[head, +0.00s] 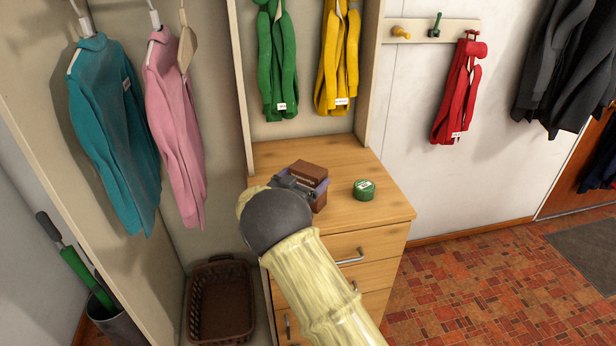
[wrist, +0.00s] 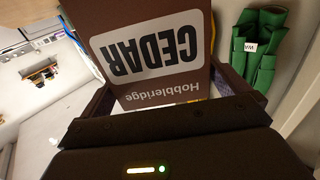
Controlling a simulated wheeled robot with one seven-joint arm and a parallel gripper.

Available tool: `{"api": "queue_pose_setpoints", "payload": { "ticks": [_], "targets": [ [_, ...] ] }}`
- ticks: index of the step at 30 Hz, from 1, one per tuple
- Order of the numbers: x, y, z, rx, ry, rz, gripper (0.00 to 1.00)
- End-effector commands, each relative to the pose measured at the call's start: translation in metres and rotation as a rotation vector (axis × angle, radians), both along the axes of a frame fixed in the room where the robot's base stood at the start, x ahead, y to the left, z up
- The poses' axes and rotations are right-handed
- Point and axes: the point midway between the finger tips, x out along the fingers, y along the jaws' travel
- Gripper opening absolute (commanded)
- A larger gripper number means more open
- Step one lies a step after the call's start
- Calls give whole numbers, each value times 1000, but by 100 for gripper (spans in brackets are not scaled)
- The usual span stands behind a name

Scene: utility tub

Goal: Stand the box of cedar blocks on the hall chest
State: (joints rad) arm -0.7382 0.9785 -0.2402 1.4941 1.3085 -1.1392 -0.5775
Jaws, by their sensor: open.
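The box of cedar blocks (head: 309,169) is dark brown and sits at the top of the wooden hall chest (head: 365,222), left of its middle. In the wrist view the box (wrist: 197,22) fills the upper middle, its white CEDAR label upside down. My gripper (head: 304,187) is open around the box, with a finger on either side of it in the wrist view (wrist: 160,95). My gripper and arm hide the box's lower left part and some of its contact with the chest top.
A round green tin (head: 364,189) stands on the chest just right of the box. Green (head: 277,60) and yellow (head: 338,60) garments hang above the chest's back. A wicker basket (head: 221,305) stands at lower left. The chest top's right front is clear.

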Motion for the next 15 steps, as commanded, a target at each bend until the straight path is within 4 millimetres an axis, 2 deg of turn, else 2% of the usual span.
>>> {"api": "queue_pose_setpoints", "payload": {
  "ticks": [9, 15],
  "targets": [
    [-55, 31, -1, 1, 0, 4, 100],
    [-83, 46, -1, 0, 1, 2, 100]
  ]
}}
